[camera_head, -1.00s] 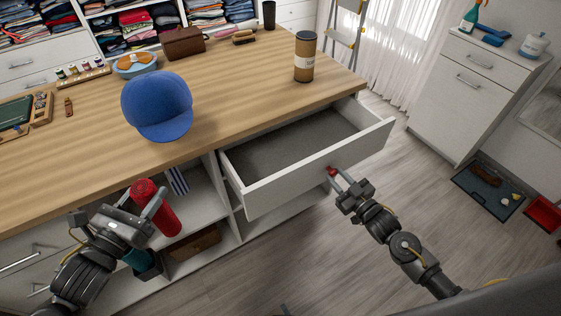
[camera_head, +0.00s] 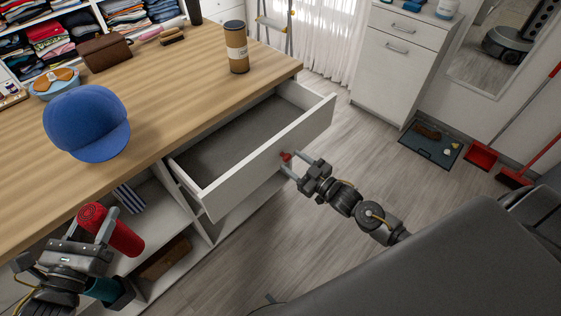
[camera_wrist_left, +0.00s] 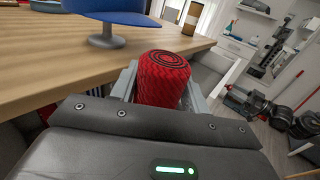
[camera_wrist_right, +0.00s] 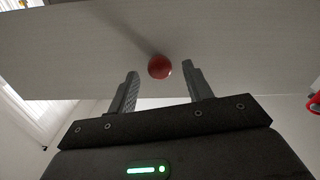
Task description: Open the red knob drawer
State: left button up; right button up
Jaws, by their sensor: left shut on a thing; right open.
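The drawer (camera_head: 268,158) with the red knob (camera_head: 286,156) stands pulled out from the wooden-topped counter, and its grey inside looks empty. My right gripper (camera_head: 297,166) is open at the drawer front. In the right wrist view the red knob (camera_wrist_right: 159,67) lies just beyond and between the spread fingertips, and they do not grip it. My left gripper (camera_head: 92,228) is shut on a red textured cylinder (camera_head: 123,238), held in front of the open shelf. The cylinder's patterned round top shows in the left wrist view (camera_wrist_left: 163,80).
A blue cap (camera_head: 85,122) and a brown cup (camera_head: 236,48) stand on the counter (camera_head: 170,95). A white cabinet (camera_head: 395,65) stands at the back right. A dark tray (camera_head: 431,143) and red dustpan (camera_head: 482,155) lie on the floor. Floor right of the drawer is clear.

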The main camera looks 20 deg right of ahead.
jog(key=b+v, duration=0.1)
jog(key=v, duration=1)
jog(key=s+d+f+m+g+h, duration=0.1)
jog(key=s+d+f+g+h, duration=0.3)
jog(key=f, duration=0.7)
jog(key=s+d+f+m+g+h, duration=0.1)
jog(key=s+d+f+g, duration=0.3)
jog(key=f, duration=0.7)
jog(key=s+d+f+g+h, duration=0.1)
jog(key=s+d+f+h, duration=0.1)
jog(key=s+f, duration=0.65)
jog(key=s+a+f+m+g, duration=0.1)
jog(key=s+a+f+g, duration=0.3)
jog(key=s+f, duration=0.95)
jog(key=s+a+f+m+g, duration=0.1)
jog(key=s+a+f+g, duration=0.1)
jog(key=s+a, duration=0.3)
jog(key=a, duration=0.3)
jog(key=shift+f, duration=0.3)
